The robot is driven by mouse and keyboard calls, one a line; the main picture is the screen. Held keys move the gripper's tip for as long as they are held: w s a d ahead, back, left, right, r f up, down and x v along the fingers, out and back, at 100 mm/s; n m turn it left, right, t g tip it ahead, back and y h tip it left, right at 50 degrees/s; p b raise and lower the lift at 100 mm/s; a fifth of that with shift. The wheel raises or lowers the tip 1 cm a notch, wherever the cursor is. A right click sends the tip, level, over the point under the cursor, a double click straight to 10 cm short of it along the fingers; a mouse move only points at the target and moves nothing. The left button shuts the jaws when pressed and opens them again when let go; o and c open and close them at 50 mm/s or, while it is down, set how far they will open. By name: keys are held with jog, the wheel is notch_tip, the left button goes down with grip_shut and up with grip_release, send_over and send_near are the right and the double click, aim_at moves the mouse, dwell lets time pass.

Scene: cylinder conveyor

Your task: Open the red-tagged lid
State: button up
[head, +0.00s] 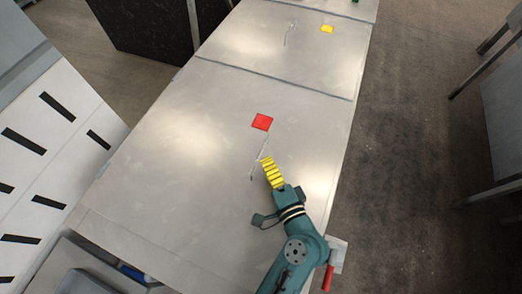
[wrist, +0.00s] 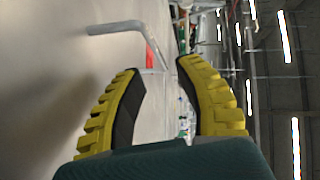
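The red tag (head: 262,121) is a flat square on a large flat metal lid (head: 175,140), which lies closed. A thin grey bar handle (head: 258,170) stands on the lid just below the tag. It also shows in the wrist view as a bent bar (wrist: 117,27), with a bit of red behind it. My gripper (head: 266,159), with yellow ribbed fingers, is beside the handle in the head view. In the wrist view my gripper (wrist: 157,67) is open, its fingers apart with nothing gripped. The bar is just ahead of the fingertips; contact cannot be told.
A second metal lid (head: 290,60) with a yellow tag (head: 327,29) and its own handle lies beyond a seam. A white slotted panel (head: 50,150) stands at the left. A red-handled item (head: 328,278) shows beside my arm.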

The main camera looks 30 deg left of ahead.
aim_at(261, 151)
jog(key=x, duration=0.5)
jog(key=shift+w+a, duration=0.25)
grip_shut()
